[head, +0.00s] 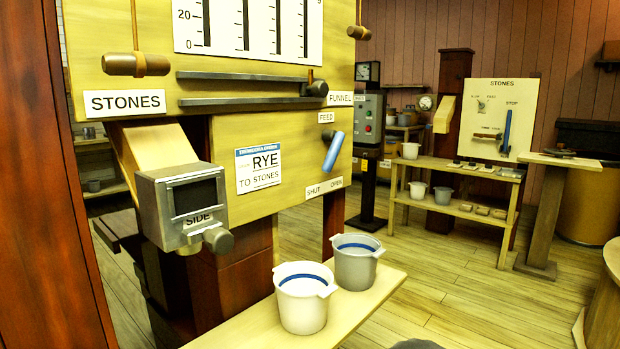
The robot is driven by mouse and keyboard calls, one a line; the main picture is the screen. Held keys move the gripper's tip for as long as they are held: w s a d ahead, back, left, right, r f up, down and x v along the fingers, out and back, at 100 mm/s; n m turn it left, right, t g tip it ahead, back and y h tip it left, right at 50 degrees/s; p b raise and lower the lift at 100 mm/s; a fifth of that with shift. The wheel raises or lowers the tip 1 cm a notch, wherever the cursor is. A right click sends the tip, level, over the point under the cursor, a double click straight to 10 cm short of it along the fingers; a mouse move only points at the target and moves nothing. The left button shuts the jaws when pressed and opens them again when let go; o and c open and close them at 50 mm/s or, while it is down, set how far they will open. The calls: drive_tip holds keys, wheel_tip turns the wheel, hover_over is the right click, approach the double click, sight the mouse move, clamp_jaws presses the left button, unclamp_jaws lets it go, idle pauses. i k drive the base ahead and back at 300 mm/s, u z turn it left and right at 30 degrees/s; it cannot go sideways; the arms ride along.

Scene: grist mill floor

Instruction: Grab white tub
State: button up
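A white tub (302,306) with a blue band inside its rim and small side lugs stands upright on a pale wooden bench (250,325) in front of the mill panel. A grey tub (357,266) of the same shape stands close behind it to the right. From this view I cannot tell if the two tubs touch. Smaller in view, two more white tubs stand on the far shelf unit, one on its top (410,151) and one on its lower shelf (417,190). My gripper is not in view.
A grey spout box (187,206) with a knob juts from the panel (280,135), left of and above the white tub. A blue-handled lever (333,151) sticks out above the grey tub. Open plank floor (440,280) lies right of the bench. A dark rounded shape shows at the bottom edge.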

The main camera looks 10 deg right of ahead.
sight(304, 289)
drive_tip(key=z, duration=2.4)
drive_tip(key=k, duration=1.15)
drive_tip(key=u, duration=1.75)
